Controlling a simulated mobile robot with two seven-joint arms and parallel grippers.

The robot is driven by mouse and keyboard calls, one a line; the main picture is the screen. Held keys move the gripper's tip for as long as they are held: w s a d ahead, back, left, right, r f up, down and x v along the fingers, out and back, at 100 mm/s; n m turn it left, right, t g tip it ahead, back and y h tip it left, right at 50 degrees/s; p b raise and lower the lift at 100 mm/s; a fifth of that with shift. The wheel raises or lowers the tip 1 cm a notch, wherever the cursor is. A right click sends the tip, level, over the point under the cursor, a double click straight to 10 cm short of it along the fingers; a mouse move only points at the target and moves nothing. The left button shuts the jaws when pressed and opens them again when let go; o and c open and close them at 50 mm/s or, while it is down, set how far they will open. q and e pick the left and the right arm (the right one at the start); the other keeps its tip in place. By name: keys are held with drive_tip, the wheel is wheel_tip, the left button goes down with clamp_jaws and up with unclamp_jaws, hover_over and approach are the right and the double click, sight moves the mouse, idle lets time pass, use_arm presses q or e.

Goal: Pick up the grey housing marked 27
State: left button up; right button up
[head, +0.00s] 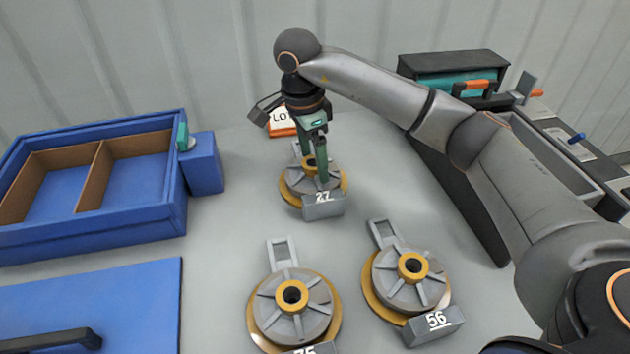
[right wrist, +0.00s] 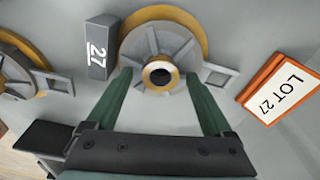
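The grey housing marked 27 (head: 325,207) lies on the table near the back middle, with a gold rim and a gold hub. In the right wrist view the same housing (right wrist: 160,45) shows its hub between my fingers and its 27 tag at the left. My right gripper (head: 318,165) points down over this housing. Its green fingers are apart in the right wrist view (right wrist: 160,90), one on each side of the hub. I cannot tell whether they touch the housing. My left gripper is not in view.
Housings marked 56 (head: 405,280) and apparently 75 (head: 293,310) lie nearer. A blue divided box (head: 95,240) stands at left beside a blue block (head: 203,165). An orange-framed LOT 27 sign (right wrist: 283,88) stands behind. A dark case (head: 455,62) is at the right.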

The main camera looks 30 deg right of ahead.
clamp_jaws()
idle(0.5)
drive_tip(key=shift+r, duration=0.1)
